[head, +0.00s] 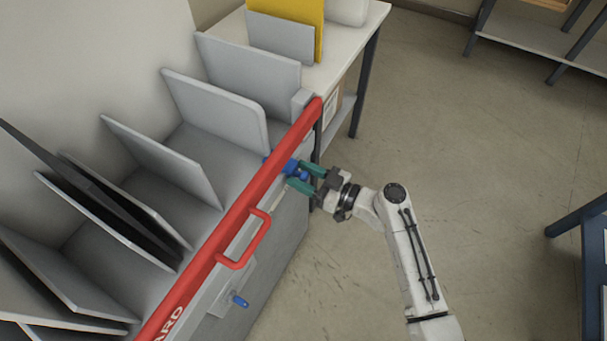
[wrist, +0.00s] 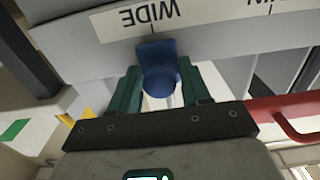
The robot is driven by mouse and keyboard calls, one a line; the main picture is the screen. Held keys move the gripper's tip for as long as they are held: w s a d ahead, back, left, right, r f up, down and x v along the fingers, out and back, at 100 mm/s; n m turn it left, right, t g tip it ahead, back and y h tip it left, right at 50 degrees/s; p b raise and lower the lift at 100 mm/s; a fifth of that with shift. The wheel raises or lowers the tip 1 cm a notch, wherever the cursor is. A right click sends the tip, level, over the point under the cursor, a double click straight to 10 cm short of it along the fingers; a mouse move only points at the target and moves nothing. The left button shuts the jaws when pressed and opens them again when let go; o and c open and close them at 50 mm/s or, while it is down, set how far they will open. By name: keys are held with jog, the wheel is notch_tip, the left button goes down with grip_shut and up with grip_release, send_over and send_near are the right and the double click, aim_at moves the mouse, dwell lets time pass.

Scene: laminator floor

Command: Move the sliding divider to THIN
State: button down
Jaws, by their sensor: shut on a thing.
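The blue handle (head: 292,167) of the sliding divider sits at the front of the grey machine, beside the far part of the red bar. My gripper (head: 303,177) has its green fingers on either side of this handle and is shut on it. In the wrist view the blue handle (wrist: 158,68) stands between the fingers (wrist: 160,90), just by the upside-down WIDE label (wrist: 134,18). A second label (wrist: 268,5), partly cut off by the top edge, lies to the right; only its last letters show. Which panel the handle is joined to is hidden.
A red guard bar (head: 225,225) with a loop handle (head: 250,240) runs along the machine's front edge. Grey panels (head: 215,105) stand behind it. Another blue knob (head: 240,300) is lower on the front. A table (head: 350,35) stands beyond. The floor (head: 470,170) right of my arm is clear.

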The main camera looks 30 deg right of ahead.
jog(key=s+a+b, duration=0.2)
jog(key=s+a, duration=0.5)
jog(key=a, duration=0.3)
jog(key=shift+s+b, duration=0.2)
jog(key=shift+b, duration=0.15)
jog(key=shift+f, duration=0.1)
jog(key=c, duration=0.8)
grip_release()
jog(key=shift+a, duration=0.1)
jog(key=shift+s, duration=0.1)
jog(key=b+v, duration=0.2)
jog(key=v, duration=0.8)
jog(key=shift+s+d, duration=0.25)
jog(key=shift+d, duration=0.05)
